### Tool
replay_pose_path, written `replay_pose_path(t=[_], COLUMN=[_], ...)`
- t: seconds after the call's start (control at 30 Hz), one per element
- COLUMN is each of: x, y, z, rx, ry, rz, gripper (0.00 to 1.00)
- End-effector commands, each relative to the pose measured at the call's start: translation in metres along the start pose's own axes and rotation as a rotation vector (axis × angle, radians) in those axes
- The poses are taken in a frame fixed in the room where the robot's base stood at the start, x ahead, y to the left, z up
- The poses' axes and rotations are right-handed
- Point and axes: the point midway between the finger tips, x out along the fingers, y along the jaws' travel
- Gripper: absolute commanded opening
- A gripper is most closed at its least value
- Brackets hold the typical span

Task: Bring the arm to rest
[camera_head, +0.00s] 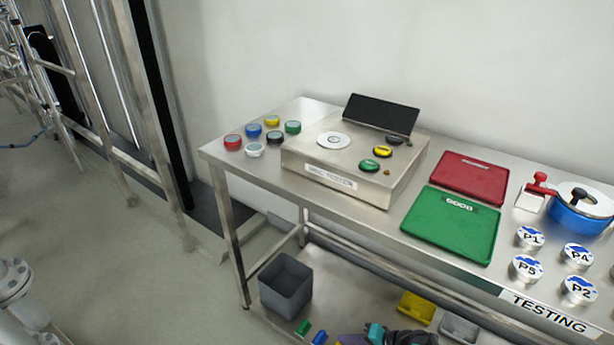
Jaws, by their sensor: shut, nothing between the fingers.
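Neither my arm nor my gripper shows in the head view. The steel testing table (345,212) runs from the middle to the right edge against a pale wall. On it stands a metal test box (300,160) with a round white disc, coloured buttons and a tilted black panel (380,112). Nothing of mine is seen touching the table or the things on it.
Several coloured caps (254,150) lie at the table's left end. A green tray (450,235), a red tray (468,180), a blue round pot (580,215) and several labelled discs (527,268) sit rightward. A grey bin (286,285) stands below. Floor at left is partly clear.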

Motion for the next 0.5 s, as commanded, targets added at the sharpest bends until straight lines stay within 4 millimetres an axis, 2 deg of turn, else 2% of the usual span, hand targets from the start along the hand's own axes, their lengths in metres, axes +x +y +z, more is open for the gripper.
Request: replay_pose_path(t=[0.03,0.2,0.37,0.5], x=[0.003,0.014,0.017,0.012], y=[-0.011,-0.022,-0.025,-0.022], z=[0.013,0.056,0.098,0.132], rx=[-0.016,-0.068,-0.119,-0.167], ry=[-0.047,-0.197,-0.341,-0.466], rz=[0.020,0.101,0.197,0.306], gripper=[0.00,0.00,0.00,0.00])
